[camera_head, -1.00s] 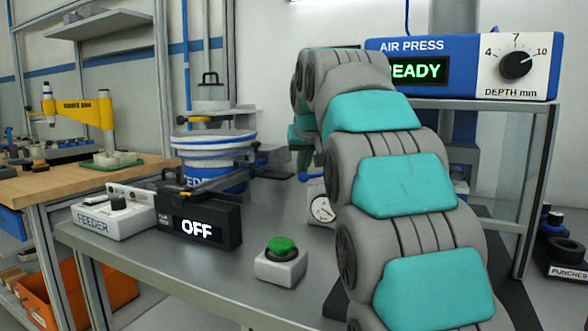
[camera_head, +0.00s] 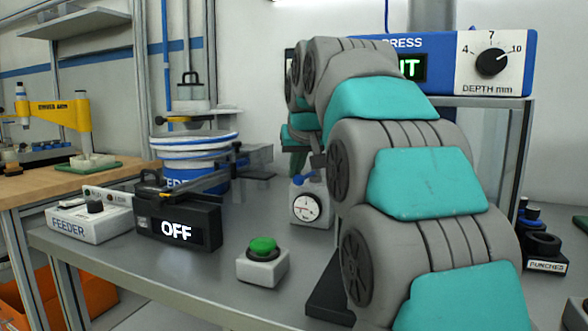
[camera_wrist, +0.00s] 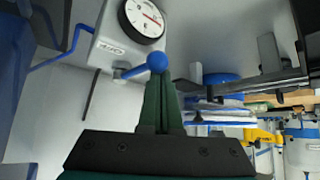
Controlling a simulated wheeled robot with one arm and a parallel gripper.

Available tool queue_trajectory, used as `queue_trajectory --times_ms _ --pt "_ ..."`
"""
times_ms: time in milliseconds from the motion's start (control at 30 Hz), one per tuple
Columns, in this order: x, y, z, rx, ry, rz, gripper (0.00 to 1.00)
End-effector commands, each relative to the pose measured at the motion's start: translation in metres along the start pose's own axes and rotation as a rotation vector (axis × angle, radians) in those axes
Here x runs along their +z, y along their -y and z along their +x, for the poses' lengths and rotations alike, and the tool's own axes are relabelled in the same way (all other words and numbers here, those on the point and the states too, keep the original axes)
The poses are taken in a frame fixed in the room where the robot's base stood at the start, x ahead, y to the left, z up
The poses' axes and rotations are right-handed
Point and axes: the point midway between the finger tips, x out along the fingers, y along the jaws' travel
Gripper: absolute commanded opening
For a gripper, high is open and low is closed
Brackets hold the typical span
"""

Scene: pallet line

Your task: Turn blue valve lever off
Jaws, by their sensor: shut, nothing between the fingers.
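The blue valve lever (camera_wrist: 136,70) has a round blue ball end and sticks out beside a grey box with a white dial gauge (camera_wrist: 142,17) in the wrist view. In the head view the lever (camera_head: 304,179) is a small blue piece above the gauge (camera_head: 306,207), partly hidden by my arm. My gripper (camera_wrist: 158,82) is shut and empty. Its dark green fingertips are at the ball end in the wrist view; I cannot tell whether they touch it. In the head view my gripper is mostly hidden behind my arm.
A green button (camera_head: 262,246) on a white box, a black OFF display box (camera_head: 178,226) and a white feeder box (camera_head: 90,221) stand on the grey bench. A blue-banded feeder bowl (camera_head: 195,150) is behind. The blue press panel (camera_head: 442,50) is at right.

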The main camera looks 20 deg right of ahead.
Motion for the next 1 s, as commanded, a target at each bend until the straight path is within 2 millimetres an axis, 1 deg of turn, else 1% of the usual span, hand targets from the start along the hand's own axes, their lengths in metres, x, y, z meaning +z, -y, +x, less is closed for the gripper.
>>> queue_trajectory --times_ms 400,533,667,900,1000 --pt "0.0 0.0 -0.001 0.0 -0.001 0.0 0.0" --pt "-0.001 0.0 -0.006 0.0 -0.003 0.0 0.0" --pt "-0.001 0.0 -0.019 0.0 -0.004 0.0 0.0" --pt "-0.001 0.0 -0.059 0.0 -0.005 0.0 0.0" --pt "-0.001 0.0 -0.07 0.0 -0.003 0.0 0.0"
